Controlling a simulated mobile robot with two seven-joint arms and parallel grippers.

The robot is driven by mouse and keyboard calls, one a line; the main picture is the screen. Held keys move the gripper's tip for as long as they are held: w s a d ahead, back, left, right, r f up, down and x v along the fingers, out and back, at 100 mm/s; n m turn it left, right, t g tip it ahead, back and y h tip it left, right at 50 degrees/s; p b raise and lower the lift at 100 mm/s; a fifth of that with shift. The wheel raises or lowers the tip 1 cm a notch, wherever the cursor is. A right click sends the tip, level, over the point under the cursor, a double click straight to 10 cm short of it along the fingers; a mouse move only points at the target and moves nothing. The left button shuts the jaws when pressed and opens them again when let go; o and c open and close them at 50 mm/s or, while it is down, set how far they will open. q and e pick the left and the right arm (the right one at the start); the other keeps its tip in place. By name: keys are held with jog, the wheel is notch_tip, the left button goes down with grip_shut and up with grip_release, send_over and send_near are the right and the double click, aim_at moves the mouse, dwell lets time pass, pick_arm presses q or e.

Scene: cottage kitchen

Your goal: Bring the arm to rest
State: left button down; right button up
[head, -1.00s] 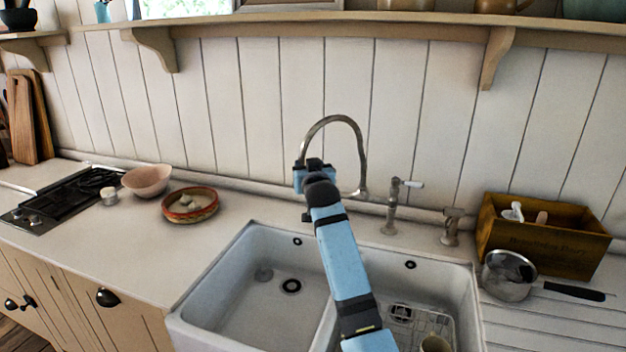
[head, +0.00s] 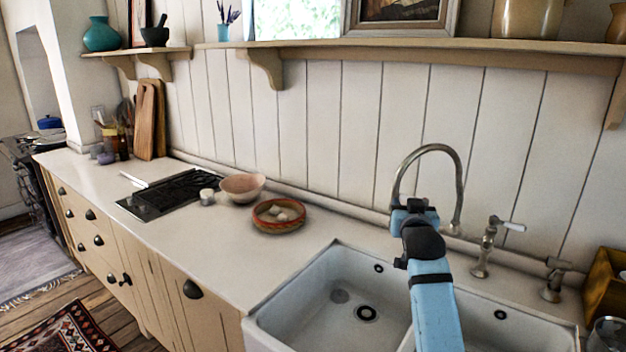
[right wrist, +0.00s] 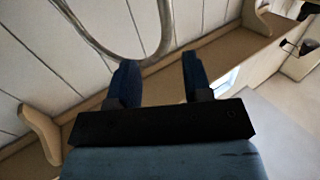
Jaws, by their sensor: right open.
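My right arm, light blue with black joints, reaches up over the white double sink (head: 300,304) in the head view. Its gripper (head: 414,206) is in front of the curved metal faucet (head: 458,190); I cannot tell from the head view how close they are. In the right wrist view the two dark blue fingers of my right gripper (right wrist: 158,78) stand apart with nothing between them. The faucet's curved pipe (right wrist: 166,30) passes just beyond the fingertips there. My left gripper is in no view.
A bowl with pale items (head: 278,216), a pink bowl (head: 243,187) and a black hob (head: 178,192) sit on the counter at left. The tap handle (head: 487,250) and a wooden box (head: 606,285) are at right. A shelf (head: 400,52) runs along the wall above.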

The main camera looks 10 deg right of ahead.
jog(key=s+a+f+n+g+y, duration=0.3)
jog(key=s+f+g, duration=0.4)
jog(key=s+f, duration=1.45)
jog(key=s+a+f+n+g+y, duration=0.1)
jog(key=s+a+f+g, duration=0.1)
jog(key=s, duration=0.6)
jog(key=s+a+f+g, duration=0.1)
jog(key=s+g, duration=0.1)
jog(key=s, duration=0.6)
jog(key=s+a+f+n+g+y, duration=0.1)
jog(key=s+a+f+g, duration=0.15)
jog(key=s, duration=0.65)
jog(key=w+a+f+n+t+y+p, duration=0.1)
jog(key=w+a+f+t+y+p, duration=0.2)
jog(key=w+a+f+t+p, duration=0.2)
jog(key=shift+w+a+f+t+p, duration=0.35)
jog(key=shift+a+f+t+p, duration=0.35)
jog(key=shift+t+p, duration=0.3)
